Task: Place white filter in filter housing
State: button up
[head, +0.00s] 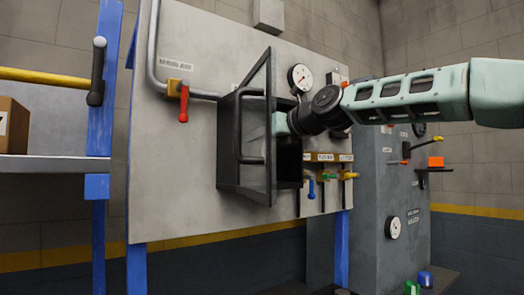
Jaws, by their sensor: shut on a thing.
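The filter housing (228,150) is a dark box on the grey wall panel. Its door (270,150), a dark frame with a see-through pane and a bar handle, stands open and swung out toward me. My gripper (279,124) reaches in from the right, behind the door's edge, at the housing's opening. Its pale hand shows there, but its fingertips are hidden by the door and housing. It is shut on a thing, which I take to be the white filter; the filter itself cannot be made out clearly. Whether it touches the housing's inside cannot be told.
A round gauge (301,77) sits just above my wrist. A red-handled valve (183,103) is left of the housing, and small coloured valves (330,176) are below right. A shelf (52,163) with a cardboard box (13,125) stands at the far left.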

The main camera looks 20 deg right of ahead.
notch_tip(320, 180, down, 3)
jog(key=shift+r+p, duration=0.15)
jog(key=shift+p, duration=0.35)
jog(key=shift+w+f+p, duration=0.15)
jog(key=shift+f+p, duration=0.25)
jog(key=shift+p, duration=0.15)
jog(key=shift+f, duration=0.15)
jog(key=shift+f, duration=0.15)
jog(key=o, duration=1)
jog(key=shift+o, duration=0.2)
